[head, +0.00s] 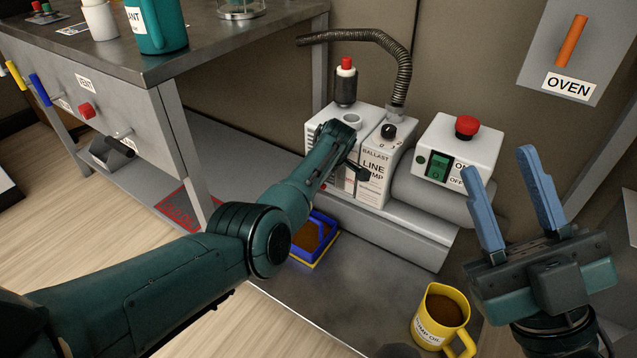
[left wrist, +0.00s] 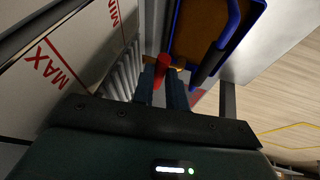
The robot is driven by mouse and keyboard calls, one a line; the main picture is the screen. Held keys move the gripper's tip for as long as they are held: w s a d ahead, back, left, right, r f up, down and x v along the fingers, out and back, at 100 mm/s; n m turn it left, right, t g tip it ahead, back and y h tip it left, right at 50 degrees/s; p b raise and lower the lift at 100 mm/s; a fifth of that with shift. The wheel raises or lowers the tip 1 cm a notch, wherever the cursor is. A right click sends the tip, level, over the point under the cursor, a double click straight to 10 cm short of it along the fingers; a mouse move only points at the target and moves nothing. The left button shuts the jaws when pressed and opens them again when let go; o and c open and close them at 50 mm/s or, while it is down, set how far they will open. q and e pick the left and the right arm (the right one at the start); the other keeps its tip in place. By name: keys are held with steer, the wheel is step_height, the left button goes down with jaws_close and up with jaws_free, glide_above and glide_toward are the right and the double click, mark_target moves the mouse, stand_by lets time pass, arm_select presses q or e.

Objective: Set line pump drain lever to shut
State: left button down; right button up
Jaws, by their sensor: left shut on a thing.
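The line pump (head: 372,185) is a white-grey box labelled "LINE PUMP" on the low shelf, with a black knob on top. My left arm reaches across to its left front side, and the arm hides that part in the head view. In the left wrist view my left gripper (left wrist: 165,80) is shut on the red drain lever (left wrist: 163,66), beside a panel marked MAX and MIN (left wrist: 55,62). A small brass-coloured part shows behind the lever. The lever's exact setting cannot be told. My right gripper (head: 500,165) is open and empty at the right.
A blue-rimmed tray with brown contents (head: 331,250) lies below the pump; its edge is close to my left gripper. A yellow pump oil jug (head: 438,312) stands at the front. A switch box with red button (head: 466,128) is right of the pump. A metal bench (head: 120,100) stands left.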

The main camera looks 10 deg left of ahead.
stand_by(0.3)
arm_select(q)
steer(key=c, duration=1.4)
jaws_free()
arm_select(e)
steer(key=shift+r, duration=0.1)
